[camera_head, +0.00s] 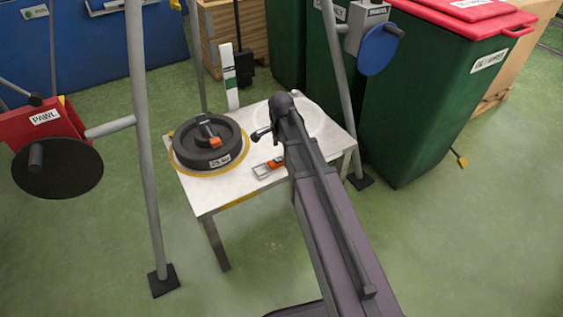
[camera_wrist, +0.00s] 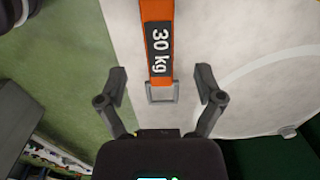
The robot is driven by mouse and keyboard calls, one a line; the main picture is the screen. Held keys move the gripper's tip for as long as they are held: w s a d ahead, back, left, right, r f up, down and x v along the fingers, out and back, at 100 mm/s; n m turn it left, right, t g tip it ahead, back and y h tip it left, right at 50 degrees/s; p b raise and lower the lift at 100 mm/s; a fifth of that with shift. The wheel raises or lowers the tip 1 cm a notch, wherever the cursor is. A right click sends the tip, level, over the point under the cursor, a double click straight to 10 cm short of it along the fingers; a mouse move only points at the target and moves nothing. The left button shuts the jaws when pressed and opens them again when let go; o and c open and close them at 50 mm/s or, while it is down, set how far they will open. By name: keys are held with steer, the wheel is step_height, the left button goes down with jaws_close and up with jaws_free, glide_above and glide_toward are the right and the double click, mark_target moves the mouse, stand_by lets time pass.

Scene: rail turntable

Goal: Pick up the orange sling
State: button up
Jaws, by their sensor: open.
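The orange sling (camera_head: 276,163) lies on the white table near its front edge, with a pale metal loop at one end. In the wrist view the sling (camera_wrist: 157,12) is an orange strap with a black "30 kg" label, ending in a grey square metal loop. My gripper (camera_wrist: 161,83) is open, with one finger on each side of the strap's end, and nothing is held. In the head view my gripper (camera_head: 262,134) is over the table, just beyond the sling and partly hidden by my arm. The gap in height is hard to tell.
A black "25 kg" weight disc (camera_head: 186,153) with an orange piece on top sits left on the table (camera_head: 212,193). Grey frame legs (camera_head: 145,150) stand on both sides. A green bin (camera_head: 425,110) with a red lid is to the right. A red PAWL box (camera_head: 42,122) is left.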

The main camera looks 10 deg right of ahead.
mark_target(282, 158)
steer(key=shift+d+f+b, duration=0.15)
steer(key=shift+f+b, duration=1)
steer(key=shift+f, duration=0.1)
steer(key=shift+d+f+b, duration=0.1)
steer(key=shift+f+b, duration=1.05)
steer(key=shift+f, duration=0.05)
jaws_close()
